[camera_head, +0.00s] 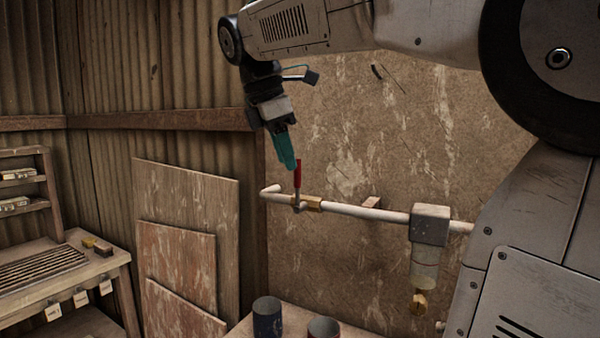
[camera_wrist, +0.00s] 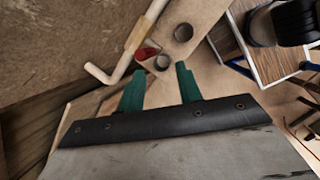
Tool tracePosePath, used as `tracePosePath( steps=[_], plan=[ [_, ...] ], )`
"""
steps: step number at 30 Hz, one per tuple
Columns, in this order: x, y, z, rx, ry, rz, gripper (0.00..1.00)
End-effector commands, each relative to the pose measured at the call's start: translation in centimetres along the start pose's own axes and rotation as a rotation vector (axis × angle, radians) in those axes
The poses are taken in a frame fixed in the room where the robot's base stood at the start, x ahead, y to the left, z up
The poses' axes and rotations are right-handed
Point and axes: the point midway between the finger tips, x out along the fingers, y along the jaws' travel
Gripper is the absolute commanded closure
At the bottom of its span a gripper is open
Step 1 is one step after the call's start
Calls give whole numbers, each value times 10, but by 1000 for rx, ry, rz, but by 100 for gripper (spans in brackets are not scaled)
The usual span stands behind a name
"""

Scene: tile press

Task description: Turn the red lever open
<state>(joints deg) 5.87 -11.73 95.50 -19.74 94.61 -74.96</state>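The red lever (camera_head: 298,173) stands upright on a brass valve (camera_head: 308,202) near the left end of a white pipe (camera_head: 365,211). My gripper (camera_head: 291,166) with teal fingers points down at the lever's top, close to it; the head view does not show whether they touch. In the wrist view my gripper (camera_wrist: 160,69) is open with nothing visible held between its fingers. The red lever (camera_wrist: 147,53) appears there just beyond the left fingertip, seen nearly end-on. The brass valve (camera_wrist: 137,34) lies on the pipe behind it.
The pipe runs along a worn board wall to a grey block (camera_head: 430,224) with a clear bowl beneath. Two tins, one dark blue (camera_head: 267,318) and one reddish (camera_head: 323,328), stand on a bench below. Boards (camera_head: 187,230) lean left, beside a workbench (camera_head: 75,246). Space around the lever is open.

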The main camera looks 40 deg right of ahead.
Motion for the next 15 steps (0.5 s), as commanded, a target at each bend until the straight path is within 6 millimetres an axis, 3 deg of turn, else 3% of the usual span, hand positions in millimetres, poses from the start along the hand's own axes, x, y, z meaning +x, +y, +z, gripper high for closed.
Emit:
tracePosePath(
  steps=[1, 7, 15],
  plan=[
    [-6, 10, 5, -47, -18, -10, 65],
    [-16, 22, 17, -163, -60, -62, 65],
    [21, 19, 21, -171, -62, -67, 65]
  ],
)
